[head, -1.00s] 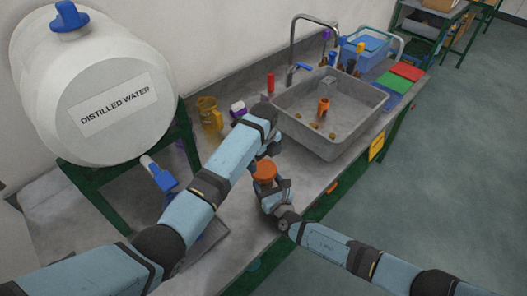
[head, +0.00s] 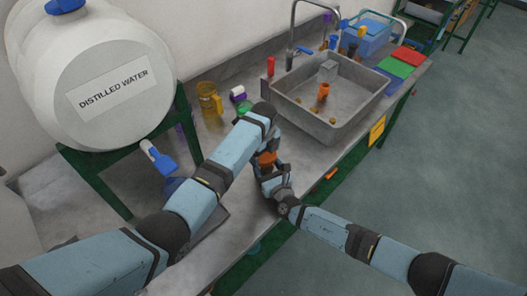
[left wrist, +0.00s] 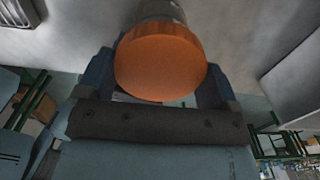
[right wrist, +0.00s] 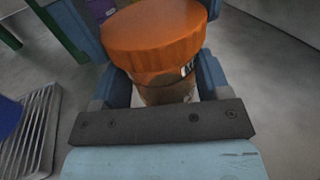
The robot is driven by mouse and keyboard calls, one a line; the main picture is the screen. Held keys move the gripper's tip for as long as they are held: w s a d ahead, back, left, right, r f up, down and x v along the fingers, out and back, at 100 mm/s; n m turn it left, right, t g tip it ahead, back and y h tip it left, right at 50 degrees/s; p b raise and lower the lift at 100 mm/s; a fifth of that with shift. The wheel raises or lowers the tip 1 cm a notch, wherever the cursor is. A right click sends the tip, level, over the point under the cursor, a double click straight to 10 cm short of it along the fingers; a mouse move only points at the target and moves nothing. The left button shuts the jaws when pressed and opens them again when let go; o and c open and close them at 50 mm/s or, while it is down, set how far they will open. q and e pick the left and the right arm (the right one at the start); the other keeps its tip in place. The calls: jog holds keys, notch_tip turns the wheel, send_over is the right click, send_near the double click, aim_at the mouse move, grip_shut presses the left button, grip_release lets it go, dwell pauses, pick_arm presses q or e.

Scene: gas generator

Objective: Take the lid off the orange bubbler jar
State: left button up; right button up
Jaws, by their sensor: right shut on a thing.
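The bubbler jar has a ridged orange lid (head: 266,158) and stands at the bench's front edge, mostly hidden by my grippers in the head view. The right wrist view shows its brownish body (right wrist: 165,88) below the lid, with part of a dark-lettered label. My right gripper (right wrist: 160,85) is shut on the jar body. My left gripper (left wrist: 160,75) is at lid height, its fingers on either side of the lid. In the right wrist view a small gap shows between the lid and the left-hand one of these fingers, so it looks open. The lid sits on the jar.
A grey sink (head: 330,118) holds an orange item (head: 323,92) and small brownish pieces. An amber mug (head: 208,101) and a purple-and-white item (head: 238,94) stand behind my left arm. A large distilled water tank (head: 95,85) stands at left.

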pick_arm(q)
jog(key=n, duration=0.4)
jog(key=shift+n, duration=0.3)
jog(key=n, duration=0.5)
jog(key=shift+n, duration=0.3)
